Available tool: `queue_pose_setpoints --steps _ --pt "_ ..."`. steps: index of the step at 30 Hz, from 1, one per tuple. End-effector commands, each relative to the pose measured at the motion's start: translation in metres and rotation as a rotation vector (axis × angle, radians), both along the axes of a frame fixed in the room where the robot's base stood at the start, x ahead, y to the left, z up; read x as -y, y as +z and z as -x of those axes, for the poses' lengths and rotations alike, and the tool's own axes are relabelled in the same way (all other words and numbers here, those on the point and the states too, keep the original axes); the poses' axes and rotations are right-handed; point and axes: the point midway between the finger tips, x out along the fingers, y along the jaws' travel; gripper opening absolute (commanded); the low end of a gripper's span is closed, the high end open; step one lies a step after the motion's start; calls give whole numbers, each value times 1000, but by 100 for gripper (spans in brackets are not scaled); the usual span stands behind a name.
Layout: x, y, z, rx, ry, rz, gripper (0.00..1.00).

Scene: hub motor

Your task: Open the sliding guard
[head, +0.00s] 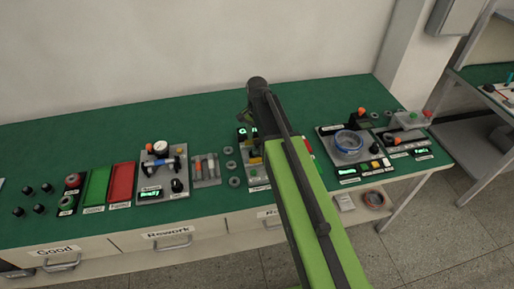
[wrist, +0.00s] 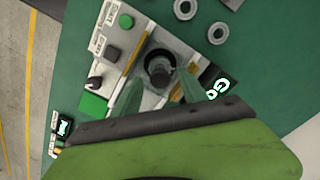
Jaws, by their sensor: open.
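In the wrist view my gripper (wrist: 162,82) is open above a grey station plate (wrist: 185,48), its two pale green fingers spread apart. A dark round post (wrist: 160,66) with a ring-shaped base shows between and just beyond the fingertips. I cannot tell whether the fingers touch anything. Yellow strips (wrist: 137,52) flank the post, possibly rails of the sliding guard. I cannot clearly make out the guard or its position. In the head view my green arm covers most of this station (head: 257,176), and the fingers are hidden.
The wrist view shows a green button (wrist: 126,21), a dark knob (wrist: 95,83), a green square (wrist: 93,105) and loose rings (wrist: 218,32). In the head view, a gauge station (head: 162,170) stands left and a blue ring station (head: 348,142) right on the green bench (head: 215,110).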

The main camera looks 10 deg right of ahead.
Motion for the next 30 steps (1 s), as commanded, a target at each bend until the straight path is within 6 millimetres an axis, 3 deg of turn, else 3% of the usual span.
queue_pose_setpoints --steps 8,20,30 --pt "0 -4 0 0 -1 0 50" --pt "1 -4 0 0 -1 0 0" --pt "1 -4 0 0 -2 0 0"
